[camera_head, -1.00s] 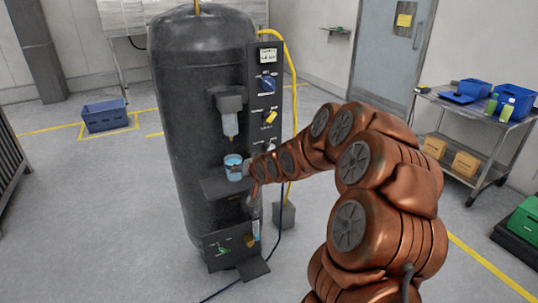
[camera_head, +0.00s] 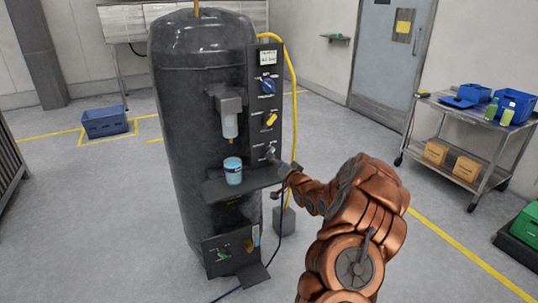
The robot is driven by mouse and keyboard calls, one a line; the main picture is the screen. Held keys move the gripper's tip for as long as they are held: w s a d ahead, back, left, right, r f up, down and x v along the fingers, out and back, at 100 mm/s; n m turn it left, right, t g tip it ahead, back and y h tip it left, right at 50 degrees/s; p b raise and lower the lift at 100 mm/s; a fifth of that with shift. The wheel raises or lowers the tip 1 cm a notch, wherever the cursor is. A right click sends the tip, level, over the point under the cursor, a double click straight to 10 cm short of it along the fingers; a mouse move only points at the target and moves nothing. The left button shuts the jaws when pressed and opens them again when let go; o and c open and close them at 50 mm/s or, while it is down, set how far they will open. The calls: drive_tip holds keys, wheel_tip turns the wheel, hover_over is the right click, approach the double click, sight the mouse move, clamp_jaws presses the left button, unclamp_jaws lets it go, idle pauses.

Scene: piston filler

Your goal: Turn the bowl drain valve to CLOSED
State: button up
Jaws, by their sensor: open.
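A dark upright tank (camera_head: 200,120) carries a narrow control panel on its right side. The panel has a blue knob (camera_head: 267,86), a yellow knob (camera_head: 270,119) and a small grey lever (camera_head: 270,152) below them. A clear filter bowl (camera_head: 230,126) hangs left of the panel. A lower panel has a green handle (camera_head: 223,254). The labels are too small to read, so I cannot tell which control is the bowl drain valve. My gripper (camera_head: 283,180) is open, just below and right of the grey lever; its fingertips are small and partly indistinct.
A blue cup (camera_head: 233,171) stands on a dark shelf (camera_head: 215,192) under the bowl, close to my gripper. A yellow hose (camera_head: 294,100) runs down right of the panel. A cart (camera_head: 440,115) with blue bins stands at the right. The floor between is clear.

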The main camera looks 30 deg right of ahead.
drive_tip(key=shift+w+d+p, duration=0.2)
drive_tip(key=shift+w+p, duration=0.3)
drive_tip(key=shift+w, duration=2.6)
clamp_jaws()
